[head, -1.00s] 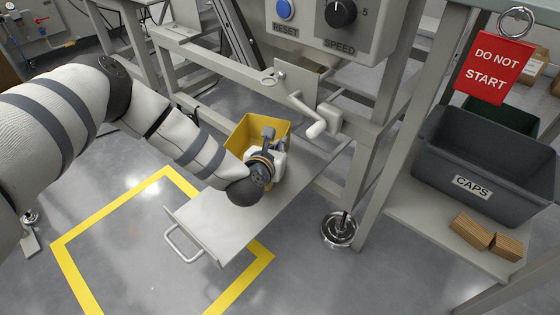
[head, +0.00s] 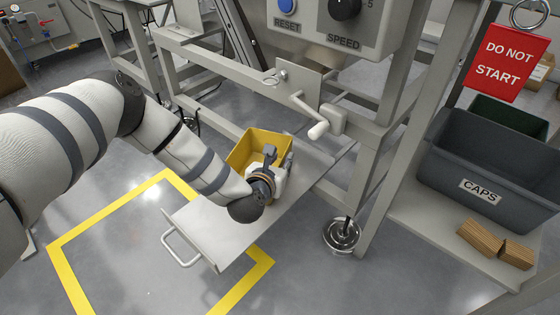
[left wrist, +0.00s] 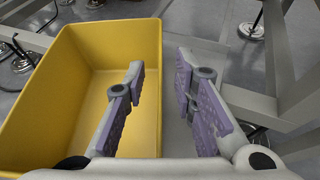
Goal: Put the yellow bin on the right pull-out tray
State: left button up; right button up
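The yellow bin (head: 243,155) is an open, empty-looking box standing on the grey pull-out tray (head: 215,235), toward its inner end near the machine frame. It also fills the left of the left wrist view (left wrist: 80,95). My left gripper (head: 279,159) is at the bin's near right side. In the left wrist view its fingers (left wrist: 162,103) are spread, one over the bin's inside and one outside, with the right wall between them and gaps showing. My arm and gripper hide part of the bin's near side. My right gripper is not in view.
A crank handle (head: 311,118) juts from the frame just above and right of the bin. At right a shelf bears a dark CAPS bin (head: 480,165) and brown blocks (head: 480,237). The tray's outer part, by its handle (head: 183,250), is bare.

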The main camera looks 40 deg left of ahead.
pick_arm(q)
jog(key=p+v, duration=0.4)
jog(key=v, duration=0.8)
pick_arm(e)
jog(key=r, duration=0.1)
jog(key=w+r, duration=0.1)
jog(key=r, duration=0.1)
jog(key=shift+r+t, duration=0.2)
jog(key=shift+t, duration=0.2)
pick_arm(q)
jog(key=shift+r, duration=0.1)
